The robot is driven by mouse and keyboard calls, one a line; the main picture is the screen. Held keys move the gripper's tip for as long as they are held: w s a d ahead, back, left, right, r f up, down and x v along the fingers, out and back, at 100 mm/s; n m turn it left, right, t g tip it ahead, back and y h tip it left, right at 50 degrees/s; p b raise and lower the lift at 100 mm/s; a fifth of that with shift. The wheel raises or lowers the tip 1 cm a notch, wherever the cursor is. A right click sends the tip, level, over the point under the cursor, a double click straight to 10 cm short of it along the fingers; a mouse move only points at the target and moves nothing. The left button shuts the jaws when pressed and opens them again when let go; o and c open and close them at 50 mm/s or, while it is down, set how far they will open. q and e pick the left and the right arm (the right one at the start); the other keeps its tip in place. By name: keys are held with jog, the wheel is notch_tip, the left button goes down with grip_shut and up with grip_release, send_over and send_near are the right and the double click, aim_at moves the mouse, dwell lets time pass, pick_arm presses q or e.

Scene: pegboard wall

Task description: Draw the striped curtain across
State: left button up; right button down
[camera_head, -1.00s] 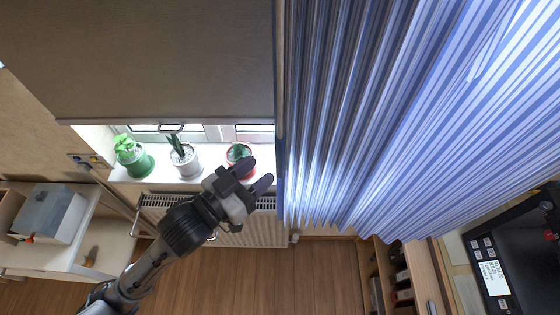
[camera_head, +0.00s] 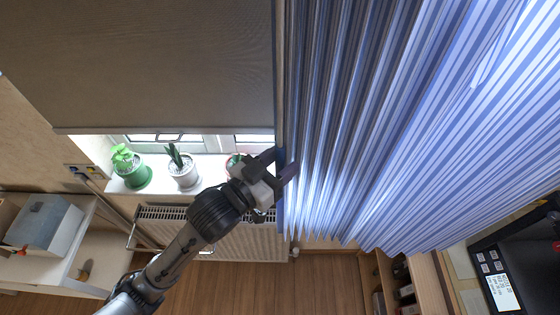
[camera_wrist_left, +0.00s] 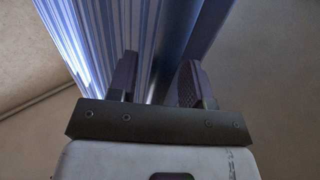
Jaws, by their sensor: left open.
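The blue and white striped curtain (camera_head: 430,130) hangs in pleats over the right half of the head view. Its left edge (camera_head: 283,190) is a plain blue band. My left gripper (camera_head: 286,164) is open at this edge, in front of the window sill. In the left wrist view the curtain (camera_wrist_left: 128,30) runs up beyond the open fingers (camera_wrist_left: 158,85), and its edge lies between them in the picture. I cannot tell whether the fingers touch the cloth. My right gripper does not show.
A brown blind (camera_head: 150,65) covers the upper window. Potted plants, one in a green pot (camera_head: 135,175) and one in a white pot (camera_head: 184,172), stand on the sill above a radiator (camera_head: 240,240). A side table (camera_head: 75,255) is at left, shelves (camera_head: 385,280) at lower right.

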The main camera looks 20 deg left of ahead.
pick_arm(q)
jog(key=shift+c, duration=0.2)
grip_shut()
dwell(0.3)
